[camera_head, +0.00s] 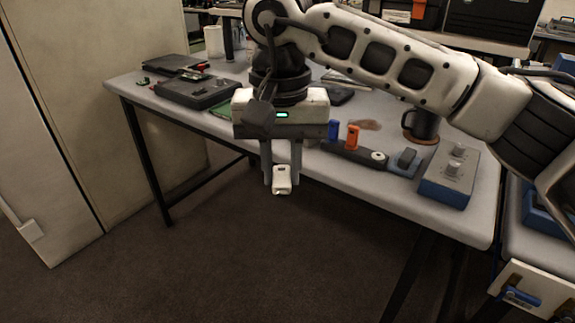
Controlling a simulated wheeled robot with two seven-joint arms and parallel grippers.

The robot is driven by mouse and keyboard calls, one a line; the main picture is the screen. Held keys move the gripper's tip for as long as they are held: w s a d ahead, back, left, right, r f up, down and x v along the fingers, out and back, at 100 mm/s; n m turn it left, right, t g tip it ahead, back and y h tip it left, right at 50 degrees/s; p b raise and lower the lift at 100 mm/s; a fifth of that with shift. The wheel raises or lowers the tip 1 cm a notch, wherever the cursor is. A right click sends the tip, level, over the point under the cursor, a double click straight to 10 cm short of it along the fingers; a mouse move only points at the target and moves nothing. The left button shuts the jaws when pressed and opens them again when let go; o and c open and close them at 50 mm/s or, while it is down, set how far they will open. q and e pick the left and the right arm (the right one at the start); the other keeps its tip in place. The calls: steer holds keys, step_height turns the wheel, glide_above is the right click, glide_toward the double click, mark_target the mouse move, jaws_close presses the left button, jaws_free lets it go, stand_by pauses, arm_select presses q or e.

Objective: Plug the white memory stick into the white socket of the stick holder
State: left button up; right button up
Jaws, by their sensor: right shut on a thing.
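The white memory stick (282,184) is held between the fingers of my right gripper (281,173), which points down in front of the table's front edge. The stick hangs upright over the dark floor, clear of the table. The stick holder (364,157) is a dark bar near the table's front edge, to the right of the gripper. A blue stick (333,131) and an orange stick (352,137) stand upright in it. The white socket (378,156) is at its right end, with nothing standing in it. My left gripper is not in view.
Right of the holder are a small blue-grey block (406,160), a blue box with a grey top and knobs (449,178), and a dark mug (421,126). A black case (196,92) lies on the left of the table (143,95). A tall beige cabinet (95,100) stands at the left.

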steer(key=d+f, duration=0.4)
steer(key=f, duration=0.4)
steer(key=d+f, duration=0.4)
steer(key=f, duration=0.4)
steer(key=s+d+f, duration=0.8)
steer(key=d+f, duration=0.3)
steer(key=f, duration=0.1)
steer(key=shift+s+f, duration=0.35)
